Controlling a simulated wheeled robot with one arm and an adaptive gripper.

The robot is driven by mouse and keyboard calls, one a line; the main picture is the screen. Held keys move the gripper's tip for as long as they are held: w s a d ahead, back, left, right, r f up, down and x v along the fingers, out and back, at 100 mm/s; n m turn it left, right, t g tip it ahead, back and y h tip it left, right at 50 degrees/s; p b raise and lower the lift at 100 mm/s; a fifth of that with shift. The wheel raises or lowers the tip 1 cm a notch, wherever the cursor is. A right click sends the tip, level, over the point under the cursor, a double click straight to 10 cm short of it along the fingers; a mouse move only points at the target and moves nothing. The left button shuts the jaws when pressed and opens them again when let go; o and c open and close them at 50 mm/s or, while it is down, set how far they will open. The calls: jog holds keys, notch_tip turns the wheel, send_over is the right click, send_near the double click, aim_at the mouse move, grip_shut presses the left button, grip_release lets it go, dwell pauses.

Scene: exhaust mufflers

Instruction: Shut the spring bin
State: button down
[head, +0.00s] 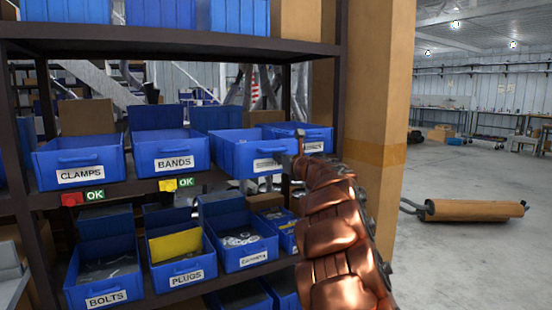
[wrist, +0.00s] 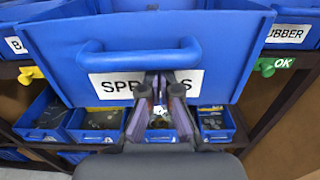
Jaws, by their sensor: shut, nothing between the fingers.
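The spring bin (wrist: 215,60) is blue, with a bar handle (wrist: 135,55) and a white label reading "SPR…S" with its middle hidden by my fingers. In the wrist view it fills the top and looks much nearer than its neighbours, sticking out from the shelf. The head view shows its front (head: 237,160) between the BANDS and RUBBER bins, partly behind my arm. My gripper (wrist: 160,80) is shut and empty, its fingertips in front of the label just below the handle. Whether they touch the bin cannot be told. In the head view the fingers (head: 298,143) are barely visible.
The CLAMPS (head: 92,154) and BANDS (head: 182,142) bins stand to the left, the RUBBER bin (head: 320,136) to the right. More open bins, including BOLTS (head: 98,268) and PLUGS (head: 178,267), sit below. A post (head: 378,90) stands right. Floor beyond is open, with a muffler (head: 475,210).

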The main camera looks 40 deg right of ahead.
jog(key=w+p, duration=0.4)
jog(key=w+d+p, duration=0.1)
jog(key=w+p, duration=0.3)
jog(key=w, duration=0.1)
jog(key=w+d+p, duration=0.1)
jog(key=w+p, duration=0.3)
jog(key=shift+w+r, duration=0.25)
jog(key=shift+w, duration=0.1)
jog(key=w+p, duration=0.2)
jog(key=p, duration=0.1)
jog(key=shift+w+d+f, duration=0.1)
jog(key=shift+w+d, duration=0.1)
jog(key=shift+w, duration=0.15)
jog(key=shift+p, duration=0.3)
jog(key=shift+b, duration=0.35)
